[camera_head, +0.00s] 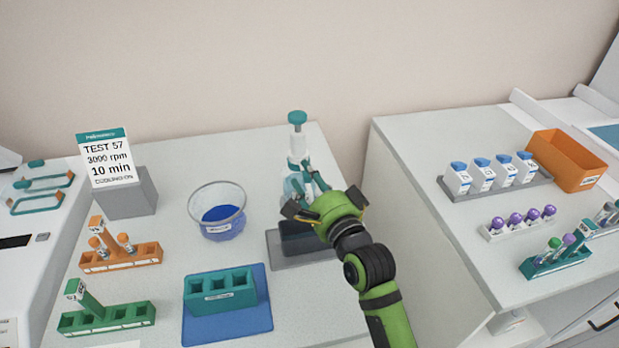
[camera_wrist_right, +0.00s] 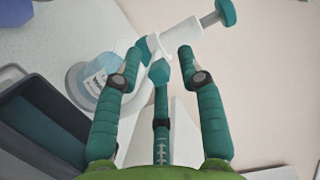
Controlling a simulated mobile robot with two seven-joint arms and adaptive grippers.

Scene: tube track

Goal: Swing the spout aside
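The dispenser bottle stands at the back of the left bench, with a teal knob (camera_head: 297,118) over a white neck (camera_head: 297,146). In the right wrist view its white head (camera_wrist_right: 180,38) leads up to the teal knob (camera_wrist_right: 226,12), and the clear bottle with blue liquid (camera_wrist_right: 95,85) is at left. Contact is unclear. My left gripper is out of view.
A dark box (camera_head: 301,232) sits on a grey mat just below my right gripper. A bowl of blue liquid (camera_head: 218,212) is to the left, a green rack (camera_head: 220,290) in front. Orange and green racks stand further left.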

